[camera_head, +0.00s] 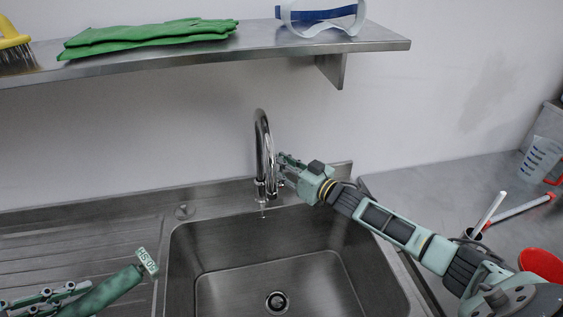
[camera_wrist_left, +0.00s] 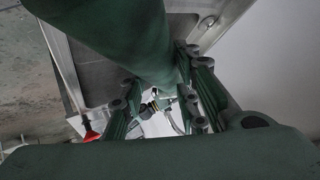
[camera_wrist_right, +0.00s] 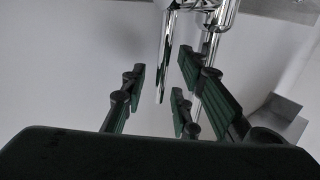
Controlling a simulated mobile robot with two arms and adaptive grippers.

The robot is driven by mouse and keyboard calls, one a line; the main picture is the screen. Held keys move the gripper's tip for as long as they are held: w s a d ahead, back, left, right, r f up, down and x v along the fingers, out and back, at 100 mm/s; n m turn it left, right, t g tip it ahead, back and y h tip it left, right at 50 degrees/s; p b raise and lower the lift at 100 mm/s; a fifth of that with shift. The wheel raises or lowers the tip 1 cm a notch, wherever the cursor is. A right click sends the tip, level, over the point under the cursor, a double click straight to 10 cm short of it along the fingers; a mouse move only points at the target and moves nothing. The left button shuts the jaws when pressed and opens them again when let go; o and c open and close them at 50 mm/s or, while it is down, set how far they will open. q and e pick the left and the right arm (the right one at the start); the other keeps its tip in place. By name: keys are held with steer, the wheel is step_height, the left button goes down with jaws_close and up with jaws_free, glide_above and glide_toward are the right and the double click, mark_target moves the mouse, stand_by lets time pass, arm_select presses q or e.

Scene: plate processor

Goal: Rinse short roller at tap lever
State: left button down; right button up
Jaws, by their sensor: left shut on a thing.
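A green roller (camera_head: 106,290) with a white end tag reading roughly "SH-05" is at the lower left, left of the sink. My left gripper (camera_head: 62,292) is shut on it; the roller passes between the fingers in the left wrist view (camera_wrist_left: 120,35). The chrome tap (camera_head: 263,150) stands at the sink's back edge. My right gripper (camera_head: 285,166) is at the tap's right side. Its fingers are apart in the right wrist view (camera_wrist_right: 160,85), with a thin chrome rod (camera_wrist_right: 167,60), probably the lever, showing between them; I cannot tell whether they touch it.
The steel sink (camera_head: 225,235) is empty, with a round drain. A ribbed drainboard (camera_head: 80,235) lies left. A shelf (camera_head: 200,52) above holds green gloves (camera_head: 150,35), goggles (camera_head: 320,15) and a brush (camera_head: 14,45). A red bowl (camera_head: 541,264) and measuring jug (camera_head: 540,157) stand right.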

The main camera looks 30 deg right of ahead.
jaws_close()
steer(key=shift+f, duration=0.1)
stand_by(0.5)
